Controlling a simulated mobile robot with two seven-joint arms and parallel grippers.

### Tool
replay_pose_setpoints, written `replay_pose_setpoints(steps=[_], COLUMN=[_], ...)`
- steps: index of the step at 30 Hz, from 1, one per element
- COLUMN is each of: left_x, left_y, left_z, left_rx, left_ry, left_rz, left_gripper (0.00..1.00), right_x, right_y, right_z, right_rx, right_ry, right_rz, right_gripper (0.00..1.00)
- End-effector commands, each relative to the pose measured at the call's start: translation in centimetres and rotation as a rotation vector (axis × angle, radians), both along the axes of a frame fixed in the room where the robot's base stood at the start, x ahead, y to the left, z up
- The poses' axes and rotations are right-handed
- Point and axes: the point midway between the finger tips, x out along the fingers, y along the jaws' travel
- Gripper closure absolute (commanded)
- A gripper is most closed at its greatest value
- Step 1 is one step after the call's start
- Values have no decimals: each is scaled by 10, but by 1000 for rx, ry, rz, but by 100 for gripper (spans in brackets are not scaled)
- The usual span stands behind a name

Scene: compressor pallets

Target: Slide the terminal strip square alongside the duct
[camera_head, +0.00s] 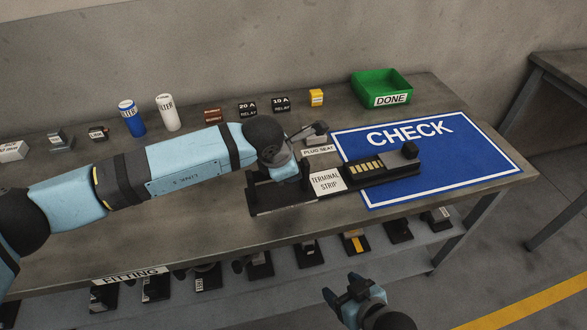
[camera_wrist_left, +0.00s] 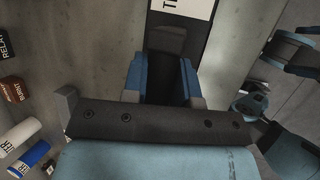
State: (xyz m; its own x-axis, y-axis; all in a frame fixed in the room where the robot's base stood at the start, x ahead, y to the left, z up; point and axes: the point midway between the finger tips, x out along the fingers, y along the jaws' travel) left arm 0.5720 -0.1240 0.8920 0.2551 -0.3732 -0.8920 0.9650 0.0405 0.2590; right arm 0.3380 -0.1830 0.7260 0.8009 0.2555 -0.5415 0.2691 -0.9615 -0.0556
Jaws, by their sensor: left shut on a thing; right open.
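The terminal strip (camera_head: 328,182) is a long black piece with a white label and a row of yellow terminals. It lies on the bench, its right part over the blue CHECK mat (camera_head: 440,170). My left gripper (camera_head: 280,180) is at its left end, partly hidden by my wrist. In the left wrist view, its blue fingers (camera_wrist_left: 165,80) are shut on a dark part of the strip, below the white label (camera_wrist_left: 185,8). My right gripper (camera_head: 352,292) is open and empty in front of the bench. I cannot clearly pick out the duct.
A green DONE bin (camera_head: 382,88) stands at the back right. A PLUG SEAT label (camera_head: 317,151) lies behind the strip. Relays (camera_head: 281,104), a yellow part (camera_head: 316,97) and filter cans (camera_head: 132,118) line the back. Several dark units sit on the lower shelf (camera_head: 355,245).

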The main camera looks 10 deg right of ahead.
Motion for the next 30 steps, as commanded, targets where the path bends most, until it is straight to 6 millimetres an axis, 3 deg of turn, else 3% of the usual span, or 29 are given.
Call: replay_pose_setpoints(steps=[30], left_x=[9], left_y=[104], left_z=[-4], left_rx=[5], left_ry=[2], left_rz=[3], left_gripper=[100], right_x=[0], right_y=[0], right_z=[-9], right_rx=[0], right_ry=[1], right_rz=[0], right_gripper=[36])
